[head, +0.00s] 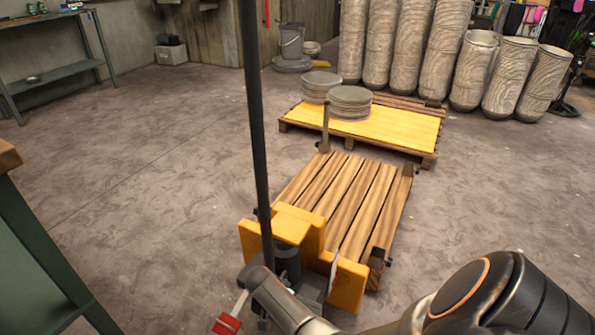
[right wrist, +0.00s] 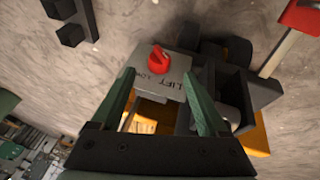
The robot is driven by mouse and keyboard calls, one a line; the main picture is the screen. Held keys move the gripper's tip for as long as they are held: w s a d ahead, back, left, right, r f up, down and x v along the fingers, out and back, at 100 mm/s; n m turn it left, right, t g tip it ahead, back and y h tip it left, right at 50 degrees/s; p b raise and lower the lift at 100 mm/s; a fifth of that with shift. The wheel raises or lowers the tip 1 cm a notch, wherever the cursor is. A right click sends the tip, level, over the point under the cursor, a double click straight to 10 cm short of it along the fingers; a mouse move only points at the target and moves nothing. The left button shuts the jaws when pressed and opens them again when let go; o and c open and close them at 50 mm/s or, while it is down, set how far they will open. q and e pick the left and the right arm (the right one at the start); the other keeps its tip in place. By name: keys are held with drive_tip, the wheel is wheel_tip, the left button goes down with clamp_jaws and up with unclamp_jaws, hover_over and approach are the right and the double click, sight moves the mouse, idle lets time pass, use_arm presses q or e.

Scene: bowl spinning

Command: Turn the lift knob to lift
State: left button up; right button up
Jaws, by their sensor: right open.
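A red knob (right wrist: 158,60) sits on a grey plate (right wrist: 180,73) with the printed words LIFT and LOW, seen in the right wrist view. I cannot tell clearly which word it points at. My right gripper (right wrist: 158,80) is open; its two green fingers are on either side of the plate's near part, with the knob around and just beyond their tips, not gripped. In the head view the pallet jack (head: 292,228) has a yellow body and a tall black handle (head: 255,120); my right arm reaches its base and the knob is hidden there. My left gripper is not in view.
A slatted wooden pallet (head: 345,195) lies over the jack's forks. Behind it, a yellow-topped pallet (head: 395,125) holds stacks of grey discs (head: 350,100). A red-ended lever (head: 228,323) is beside the jack's base. A green-legged table (head: 35,245) stands at left; floor between is clear.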

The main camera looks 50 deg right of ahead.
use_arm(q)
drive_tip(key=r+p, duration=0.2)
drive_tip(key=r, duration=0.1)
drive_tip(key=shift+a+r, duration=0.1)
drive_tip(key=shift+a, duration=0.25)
use_arm(e)
drive_tip(key=v, duration=0.5)
drive_tip(key=shift+a+r, duration=0.15)
drive_tip(key=shift+r, duration=0.1)
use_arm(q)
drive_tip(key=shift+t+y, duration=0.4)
